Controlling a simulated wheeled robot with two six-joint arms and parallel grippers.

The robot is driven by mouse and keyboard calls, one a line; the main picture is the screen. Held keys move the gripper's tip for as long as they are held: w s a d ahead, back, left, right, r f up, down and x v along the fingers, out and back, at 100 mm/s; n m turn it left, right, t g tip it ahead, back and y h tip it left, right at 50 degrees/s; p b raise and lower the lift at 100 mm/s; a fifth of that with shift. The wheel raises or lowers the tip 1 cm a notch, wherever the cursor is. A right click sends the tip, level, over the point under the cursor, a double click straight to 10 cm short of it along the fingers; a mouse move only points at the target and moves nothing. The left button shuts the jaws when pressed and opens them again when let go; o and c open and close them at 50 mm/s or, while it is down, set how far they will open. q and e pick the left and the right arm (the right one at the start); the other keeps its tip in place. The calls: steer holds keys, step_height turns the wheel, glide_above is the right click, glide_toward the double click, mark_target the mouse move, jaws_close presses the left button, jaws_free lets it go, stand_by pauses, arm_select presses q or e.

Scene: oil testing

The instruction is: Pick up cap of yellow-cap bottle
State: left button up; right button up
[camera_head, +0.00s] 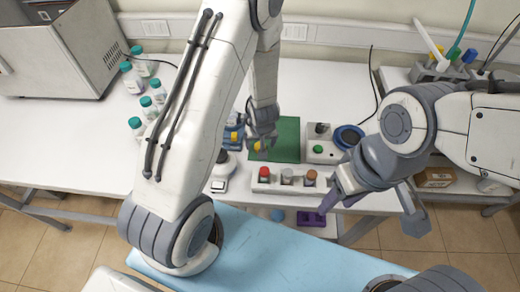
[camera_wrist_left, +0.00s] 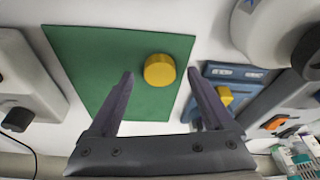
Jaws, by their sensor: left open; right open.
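A round yellow cap (camera_wrist_left: 159,70) sits on a green mat (camera_wrist_left: 85,65) in the left wrist view. It lies ahead, between the lines of the two fingers of my left gripper (camera_wrist_left: 158,80), which is open and empty. In the head view the cap (camera_head: 257,147) is mostly covered by my left gripper (camera_head: 262,138) above the green mat (camera_head: 288,140). I cannot make out a bottle body under the cap. My right gripper (camera_head: 370,214) is open and empty at the front right of the table.
A white rack (camera_head: 286,188) with red, grey and brown caps stands in front of the mat. A blue device (camera_wrist_left: 235,75) with a yellow part is right of the mat in the wrist view. Several green-capped bottles (camera_head: 137,125) stand at the left. A white device (camera_head: 320,153) stands right of the mat.

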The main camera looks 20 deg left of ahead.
arm_select(q)
steer(key=shift+w+f, duration=0.1)
steer(key=shift+f, duration=0.35)
steer(key=shift+c, duration=0.3)
jaws_close()
steer(key=shift+r, duration=0.1)
